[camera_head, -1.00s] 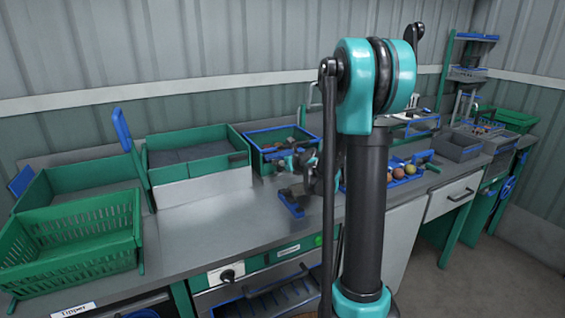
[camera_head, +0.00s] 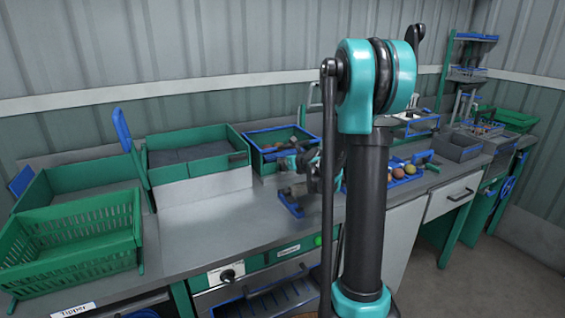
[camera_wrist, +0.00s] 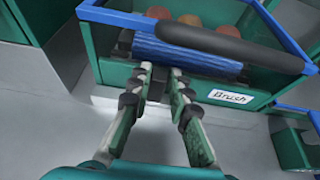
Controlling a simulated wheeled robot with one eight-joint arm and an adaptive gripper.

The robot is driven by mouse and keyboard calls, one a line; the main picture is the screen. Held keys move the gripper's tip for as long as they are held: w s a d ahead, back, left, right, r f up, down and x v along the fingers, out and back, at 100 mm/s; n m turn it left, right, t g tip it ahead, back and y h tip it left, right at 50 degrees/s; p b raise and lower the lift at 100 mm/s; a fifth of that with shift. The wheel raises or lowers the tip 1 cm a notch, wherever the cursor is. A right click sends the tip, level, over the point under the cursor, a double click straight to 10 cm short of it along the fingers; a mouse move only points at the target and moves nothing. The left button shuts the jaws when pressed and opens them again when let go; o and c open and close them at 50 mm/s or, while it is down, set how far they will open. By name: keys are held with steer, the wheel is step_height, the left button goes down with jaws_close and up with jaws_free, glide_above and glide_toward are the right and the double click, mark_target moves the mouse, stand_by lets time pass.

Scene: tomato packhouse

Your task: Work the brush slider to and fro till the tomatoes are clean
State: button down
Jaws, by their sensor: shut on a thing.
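The brush station is a green box with a blue rim (camera_wrist: 112,16) and a white "Brush" label. Several reddish tomatoes (camera_wrist: 190,19) lie inside, behind the blue ribbed brush slider (camera_wrist: 185,54). A dark rounded bar (camera_wrist: 215,38) slants across above the slider. My gripper (camera_wrist: 162,72) is at the front of the box, shut on the brush slider; the exact contact between the fingertips is hard to see. In the head view the brush box (camera_head: 258,160) stands at the back of the counter, partly hidden by my arm.
A green bin (camera_head: 165,172) with dark contents stands left of the brush box. A slotted green crate (camera_head: 70,235) is at the front left. A blue tray with several tomatoes (camera_head: 398,173) lies right of my arm. The counter (camera_head: 215,215) front is clear.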

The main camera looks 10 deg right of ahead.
steer(key=w+d, duration=0.1)
steer(key=d, duration=0.3)
steer(key=w+d, duration=0.1)
steer(key=d, duration=0.3)
steer(key=w+d, duration=0.2)
steer(key=d, duration=0.2)
steer(key=shift+d, duration=0.2)
steer(key=c, duration=1.4)
jaws_free()
steer(key=shift+s, duration=0.1)
steer(key=v, duration=1.1)
steer(key=shift+s+r, duration=0.2)
steer(key=shift+s, duration=0.2)
steer(key=shift+s+d, duration=0.1)
